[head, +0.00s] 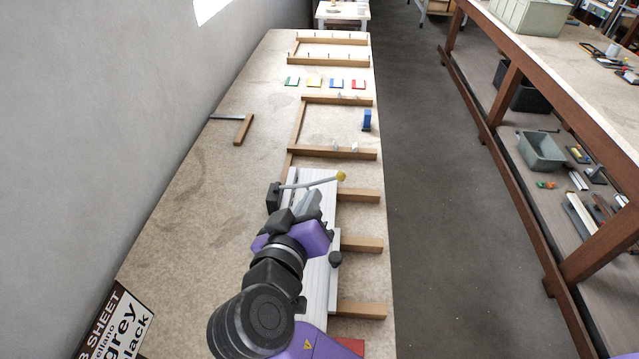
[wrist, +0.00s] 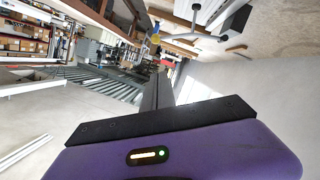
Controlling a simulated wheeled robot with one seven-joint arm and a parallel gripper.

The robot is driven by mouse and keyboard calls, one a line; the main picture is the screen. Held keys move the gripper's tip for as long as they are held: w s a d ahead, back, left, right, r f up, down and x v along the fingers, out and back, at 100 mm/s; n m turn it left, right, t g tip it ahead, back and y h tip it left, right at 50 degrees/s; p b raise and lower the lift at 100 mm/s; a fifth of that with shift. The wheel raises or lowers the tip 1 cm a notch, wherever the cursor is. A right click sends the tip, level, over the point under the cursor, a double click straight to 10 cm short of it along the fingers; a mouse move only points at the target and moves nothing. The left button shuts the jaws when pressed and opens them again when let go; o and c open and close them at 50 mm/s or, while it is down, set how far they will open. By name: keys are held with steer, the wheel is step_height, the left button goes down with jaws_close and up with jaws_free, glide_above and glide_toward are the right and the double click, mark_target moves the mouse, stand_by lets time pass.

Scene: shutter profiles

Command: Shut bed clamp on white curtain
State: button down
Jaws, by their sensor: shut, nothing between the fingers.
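The white curtain (head: 320,265), a stack of long white profiles, lies along the wooden bed on the bench, partly hidden by my arm. The bed clamp (head: 273,196) has a black body at the curtain's left edge near its far end. Its grey lever reaches right across the curtain to a yellow knob (head: 341,177). I cannot tell how firmly the clamp presses. My gripper (head: 314,196) is shut and empty, just on the near side of the lever. Its dark fingers also show in the wrist view (wrist: 165,92). In that view the yellow knob (wrist: 155,38) is beyond the fingertips.
Wooden crosspieces (head: 360,244) stick out to the right. Farther along are a blue block (head: 367,120), several coloured cards (head: 335,83) and a square (head: 242,130). The wall bounds the bench's left; the right aisle is clear.

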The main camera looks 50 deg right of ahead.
steer(key=b, duration=0.3)
glide_toward(331, 179)
steer(key=w+d+r, duration=0.2)
steer(key=d+r, duration=0.1)
steer(key=r, duration=0.1)
steer(key=d+f+b, duration=0.2)
steer(key=shift+w+d+f, duration=0.1)
steer(key=shift+d+f, duration=0.15)
steer(key=shift+f, duration=0.1)
steer(key=shift+d+f+b, duration=0.3)
steer(key=shift+d, duration=0.1)
steer(key=f+b, duration=0.1)
steer(key=s+f+b, duration=0.1)
steer(key=f+m+b, duration=0.1)
steer(key=shift+s+d+f+y, duration=0.2)
steer(key=shift+d+y, duration=0.1)
steer(key=shift+d, duration=0.1)
steer(key=shift+r, duration=0.1)
